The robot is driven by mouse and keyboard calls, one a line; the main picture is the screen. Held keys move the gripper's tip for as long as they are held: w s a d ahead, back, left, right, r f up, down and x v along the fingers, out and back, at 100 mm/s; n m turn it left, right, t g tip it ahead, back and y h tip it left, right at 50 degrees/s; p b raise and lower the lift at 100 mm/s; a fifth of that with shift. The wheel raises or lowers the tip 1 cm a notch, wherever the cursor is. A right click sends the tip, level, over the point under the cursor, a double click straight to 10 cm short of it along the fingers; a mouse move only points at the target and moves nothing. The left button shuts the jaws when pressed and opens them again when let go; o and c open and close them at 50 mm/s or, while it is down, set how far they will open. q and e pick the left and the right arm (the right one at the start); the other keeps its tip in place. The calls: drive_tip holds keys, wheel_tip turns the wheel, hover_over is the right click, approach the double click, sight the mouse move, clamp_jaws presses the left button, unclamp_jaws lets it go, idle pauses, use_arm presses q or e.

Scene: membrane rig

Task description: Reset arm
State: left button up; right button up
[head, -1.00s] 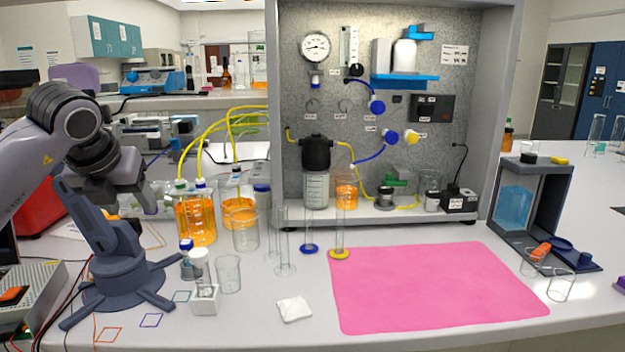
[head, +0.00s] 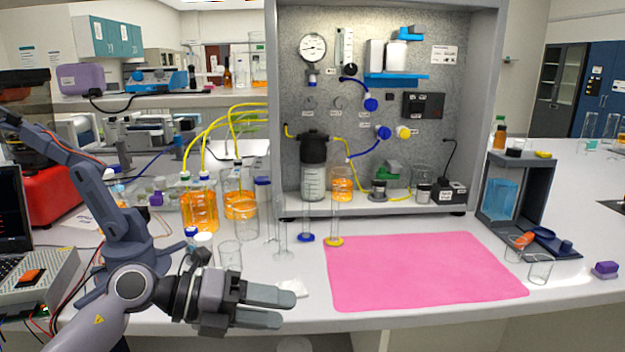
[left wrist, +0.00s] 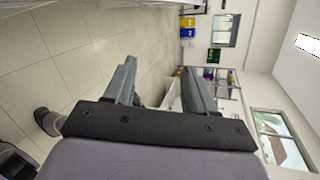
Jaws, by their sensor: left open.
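My left gripper (head: 287,308) is in the lower left of the head view, pointing right above the front edge of the bench. Its two fingers are apart and nothing is between them. The left wrist view also shows the open, empty fingers (left wrist: 162,80) against floor and wall. In the head view it overlaps the near edge of a white wipe (head: 296,287); I cannot tell the height gap. A blue-grey jointed bench arm (head: 122,225) stands behind my left arm, its splayed base partly hidden. My right gripper is not in view.
Glass beakers, including one (head: 230,256), stand just behind my gripper, with orange-filled bottles (head: 199,212) further back. A pink mat (head: 425,275) lies clear to the right, before the panel rig (head: 440,70). A control box (head: 38,288) with cables is at left.

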use_arm(q)
drive_tip(key=s+a+f+n+t+y, duration=0.4)
drive_tip(key=f+n+t, duration=0.35)
drive_tip(key=n, duration=0.65)
drive_tip(key=s+a+f+n+t+y, duration=0.25)
drive_tip(key=a+f+n+t, duration=0.45)
drive_tip(key=n, duration=0.7)
drive_tip(key=s+a+f+n+g+y, duration=0.3)
drive_tip(key=s+f+n+g+y, duration=0.2)
drive_tip(key=s+f, duration=0.8)
wheel_tip(320, 180, down, 3)
drive_tip(key=shift+s+f+n+g, duration=0.1)
drive_tip(key=shift+s+n+g, duration=0.25)
drive_tip(key=shift+n+g, duration=0.65)
